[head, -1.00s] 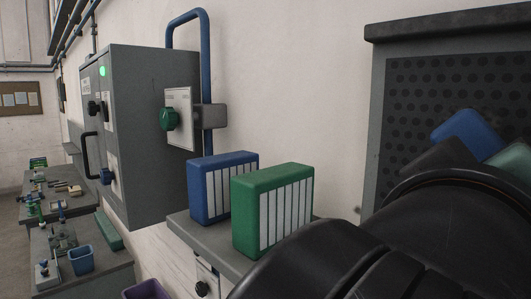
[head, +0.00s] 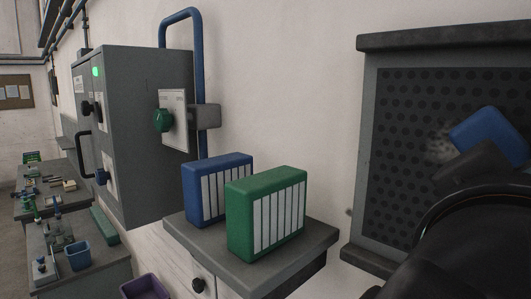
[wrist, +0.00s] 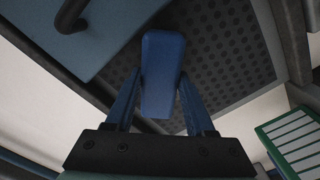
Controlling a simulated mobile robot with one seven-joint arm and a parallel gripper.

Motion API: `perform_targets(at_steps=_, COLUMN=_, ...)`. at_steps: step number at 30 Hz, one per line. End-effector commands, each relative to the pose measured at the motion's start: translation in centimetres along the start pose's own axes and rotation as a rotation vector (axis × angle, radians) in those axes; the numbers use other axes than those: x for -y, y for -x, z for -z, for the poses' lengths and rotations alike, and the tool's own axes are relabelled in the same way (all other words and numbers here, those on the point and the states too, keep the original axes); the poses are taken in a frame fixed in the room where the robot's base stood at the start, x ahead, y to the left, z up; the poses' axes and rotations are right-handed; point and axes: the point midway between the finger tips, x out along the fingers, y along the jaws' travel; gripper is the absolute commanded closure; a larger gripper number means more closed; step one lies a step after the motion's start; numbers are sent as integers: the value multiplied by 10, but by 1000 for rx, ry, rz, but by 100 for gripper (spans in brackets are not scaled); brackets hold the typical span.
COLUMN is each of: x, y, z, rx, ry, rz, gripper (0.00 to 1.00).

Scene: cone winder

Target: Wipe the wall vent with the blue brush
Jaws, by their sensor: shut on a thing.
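The wall vent (head: 400,190) is a dark perforated panel in a grey frame at the right of the head view; it also fills the upper middle of the wrist view (wrist: 225,45). A pale, dusty-looking patch (head: 438,148) shows on it just left of the brush. The blue brush (head: 487,133) is in front of the vent. In the wrist view my gripper (wrist: 160,92) is shut on the brush (wrist: 163,60), its blue fingers on either side. I cannot tell whether the brush touches the vent. My dark arm hides the vent's lower right.
A shelf (head: 322,238) left of the vent carries a blue box (head: 190,193) and a green box (head: 238,218) with white slats. A grey cabinet (head: 145,130) with knobs and a blue pipe (head: 202,60) stand further left. Benches with small items are at far left.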

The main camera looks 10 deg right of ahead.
Motion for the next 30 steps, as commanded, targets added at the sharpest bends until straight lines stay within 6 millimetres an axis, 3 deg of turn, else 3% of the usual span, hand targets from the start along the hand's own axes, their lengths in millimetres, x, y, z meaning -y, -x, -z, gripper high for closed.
perform_targets(at_steps=6, x=16, y=0, z=15, rx=-1, ry=4, rz=6, gripper=90)
perform_targets(at_steps=30, x=51, y=2, z=50, rx=-1, ry=2, rz=3, gripper=90)
